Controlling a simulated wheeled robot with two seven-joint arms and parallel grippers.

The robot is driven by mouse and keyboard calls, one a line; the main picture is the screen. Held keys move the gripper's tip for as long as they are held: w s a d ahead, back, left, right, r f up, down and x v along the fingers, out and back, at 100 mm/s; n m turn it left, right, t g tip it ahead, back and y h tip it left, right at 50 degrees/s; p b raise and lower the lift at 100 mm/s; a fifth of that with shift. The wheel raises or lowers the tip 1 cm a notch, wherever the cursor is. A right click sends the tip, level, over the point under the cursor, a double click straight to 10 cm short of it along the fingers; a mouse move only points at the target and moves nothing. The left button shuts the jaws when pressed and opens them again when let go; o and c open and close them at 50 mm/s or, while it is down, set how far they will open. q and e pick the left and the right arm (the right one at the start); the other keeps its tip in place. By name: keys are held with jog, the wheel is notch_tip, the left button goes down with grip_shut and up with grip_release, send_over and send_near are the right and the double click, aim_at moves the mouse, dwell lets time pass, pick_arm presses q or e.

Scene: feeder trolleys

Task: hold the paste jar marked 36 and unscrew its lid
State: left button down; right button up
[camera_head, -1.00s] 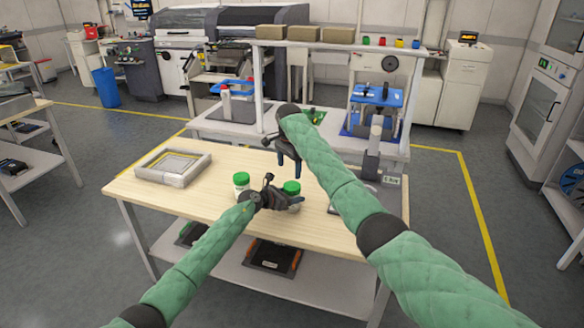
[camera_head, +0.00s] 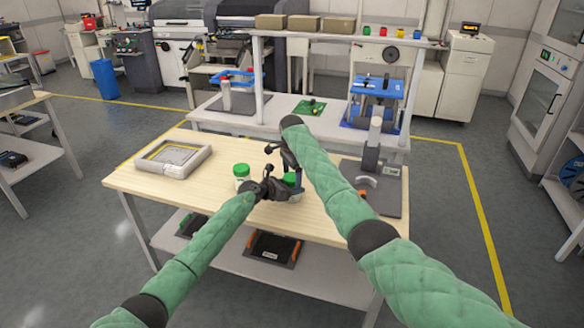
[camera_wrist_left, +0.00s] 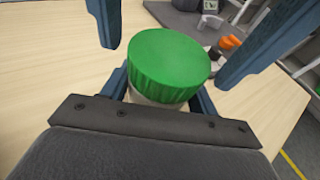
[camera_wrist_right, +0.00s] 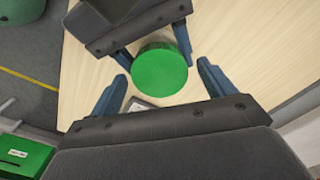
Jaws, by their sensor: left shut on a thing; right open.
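A jar with a green lid (camera_head: 290,179) is held by my left gripper (camera_head: 284,191) above or at the wooden table top. In the left wrist view its ribbed green lid (camera_wrist_left: 168,62) sits on a pale body between the blue fingers. No number on it can be read. My right gripper (camera_head: 296,182) points down over this jar. In the right wrist view its open fingers stand on either side of the lid (camera_wrist_right: 160,70), with gaps to it. A second jar with a green lid (camera_head: 241,172) stands on the table, just left of the held one.
A grey frame tray (camera_head: 172,159) lies at the table's left. A grey plate with an upright device (camera_head: 372,150) is at the right. A raised shelf (camera_head: 340,45) with boxes stands behind.

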jog(key=shift+f, duration=0.4)
jog(key=c, duration=1)
jog(key=n, duration=0.7)
jog(key=shift+c, duration=0.3)
jog(key=n, duration=0.6)
jog(key=o, duration=1.1)
jog(key=shift+a, duration=0.1)
